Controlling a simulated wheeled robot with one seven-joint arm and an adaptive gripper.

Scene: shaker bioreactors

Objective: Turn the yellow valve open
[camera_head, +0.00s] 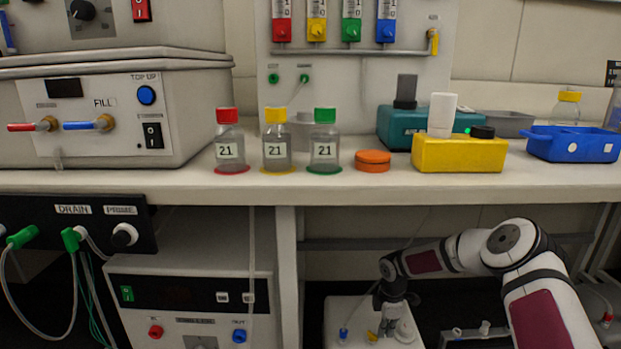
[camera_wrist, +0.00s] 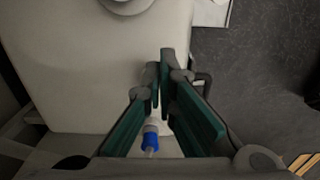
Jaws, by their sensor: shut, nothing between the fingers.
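A small yellow valve or cap (camera_head: 373,337) sits low on a white box (camera_head: 345,312) under the bench. Another yellow valve (camera_head: 433,40) is on the upright panel at the top; I cannot tell which one the task names. My gripper (camera_head: 393,308) points down over the white box, close to the lower yellow part. In the wrist view my gripper (camera_wrist: 164,78) has its teal fingers shut, with nothing held. A blue fitting (camera_wrist: 151,139) lies near the fingers there, and it also shows in the head view (camera_head: 343,334).
The bench shelf (camera_head: 400,187) is above my arm and carries bottles, an orange lid (camera_head: 373,160) and a yellow block (camera_head: 459,154). A white cabinet (camera_head: 190,290) stands left of the box. Dark floor (camera_wrist: 255,70) lies right of the box in the wrist view.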

